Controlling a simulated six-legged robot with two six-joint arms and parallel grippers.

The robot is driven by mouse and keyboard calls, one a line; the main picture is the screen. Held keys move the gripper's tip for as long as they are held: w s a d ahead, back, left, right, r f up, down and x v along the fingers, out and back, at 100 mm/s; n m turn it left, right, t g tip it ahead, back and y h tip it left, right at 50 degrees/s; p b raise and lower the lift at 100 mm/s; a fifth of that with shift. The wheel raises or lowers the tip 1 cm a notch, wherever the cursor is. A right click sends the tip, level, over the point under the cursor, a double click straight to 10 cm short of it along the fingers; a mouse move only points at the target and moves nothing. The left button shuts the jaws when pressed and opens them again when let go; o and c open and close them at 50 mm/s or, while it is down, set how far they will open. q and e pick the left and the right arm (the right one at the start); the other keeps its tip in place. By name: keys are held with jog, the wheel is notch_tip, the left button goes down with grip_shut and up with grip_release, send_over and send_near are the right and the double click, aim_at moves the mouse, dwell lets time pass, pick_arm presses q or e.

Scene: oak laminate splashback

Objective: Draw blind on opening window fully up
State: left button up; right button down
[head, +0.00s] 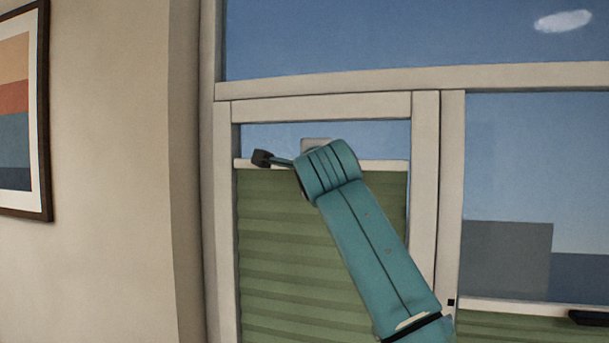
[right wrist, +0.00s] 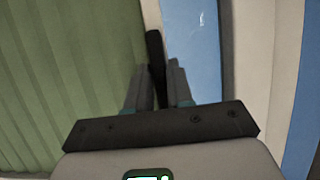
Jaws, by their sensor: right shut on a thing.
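The green pleated blind (head: 285,250) covers most of the opening window (head: 310,108) on the left of the head view. Its pale rail (head: 385,165) is at the blind's top edge, with a strip of sky between it and the sash top. My right arm crosses in front of the blind, and its wrist hides the gripper there. In the right wrist view my right gripper (right wrist: 158,70) is shut on a dark handle (right wrist: 154,45) at the rail, between the green fabric (right wrist: 70,70) and the blue sky. My left gripper is not in view.
A second pane on the right has a lower green blind (head: 520,330) with a pale rail (head: 510,306) and dark handle (head: 590,317). A framed picture (head: 43,110) hangs on the left wall. The window frame post (head: 425,190) stands right of the opening window.

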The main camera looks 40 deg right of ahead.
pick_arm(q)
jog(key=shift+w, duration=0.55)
pick_arm(e)
jog(key=shift+r, duration=0.2)
jog(key=c, duration=1.3)
grip_release()
jog(key=shift+o, duration=1.1)
jog(key=shift+w+d+f, duration=0.1)
jog(key=shift+w, duration=0.05)
jog(key=shift+d, duration=0.15)
pick_arm(q)
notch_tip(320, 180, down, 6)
jog(key=b, duration=0.5)
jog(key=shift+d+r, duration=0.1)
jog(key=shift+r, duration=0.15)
pick_arm(e)
jog(key=v, duration=1.6)
